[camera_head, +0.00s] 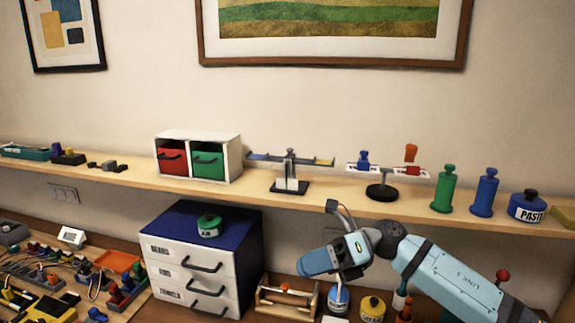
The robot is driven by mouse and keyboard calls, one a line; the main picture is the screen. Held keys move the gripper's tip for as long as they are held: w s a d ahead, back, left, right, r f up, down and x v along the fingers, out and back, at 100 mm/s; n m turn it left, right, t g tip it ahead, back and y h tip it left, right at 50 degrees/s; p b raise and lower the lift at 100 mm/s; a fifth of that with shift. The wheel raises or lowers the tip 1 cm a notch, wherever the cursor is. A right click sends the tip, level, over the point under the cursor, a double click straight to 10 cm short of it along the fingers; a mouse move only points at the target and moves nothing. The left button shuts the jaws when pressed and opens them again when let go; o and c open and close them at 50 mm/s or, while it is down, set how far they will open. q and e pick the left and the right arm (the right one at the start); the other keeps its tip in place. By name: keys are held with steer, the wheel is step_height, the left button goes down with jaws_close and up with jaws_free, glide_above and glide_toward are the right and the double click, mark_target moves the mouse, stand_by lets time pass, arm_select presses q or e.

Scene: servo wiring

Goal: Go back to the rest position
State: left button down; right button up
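My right arm comes in from the lower right, in front of the shelf's right half. My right gripper (338,255) is raised in front of the wall below the shelf, turned partly away. Its fingertips do not show clearly, so I cannot tell whether it is open or shut. I see nothing clearly held in it. My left gripper is not in view.
The long wooden shelf (130,178) carries a white cabinet (236,160), balances (290,185), and green (445,190) and blue bottles (485,193). Below stand a drawer unit (197,270) with a green jar (209,226), a wooden caddy (287,301) and cluttered parts at left.

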steer(key=s+d+f+m+t+h, duration=0.25)
steer(key=f+m+t, duration=0.8)
steer(key=m, duration=0.55)
steer(key=s+d+f+m+t+h, duration=0.15)
steer(key=d+f+m+t, duration=0.25)
steer(key=f+m+t, duration=1)
steer(key=s+d+f+m+g+h, duration=0.4)
steer(key=s+f+m, duration=0.3)
steer(key=s, duration=0.3)
steer(key=s+d+f+m+g+h, duration=0.4)
steer(key=s+d+f+m+h, duration=0.1)
steer(key=s+f+m, duration=0.3)
steer(key=shift+s+d+f, duration=0.35)
steer(key=shift+s, duration=0.5)
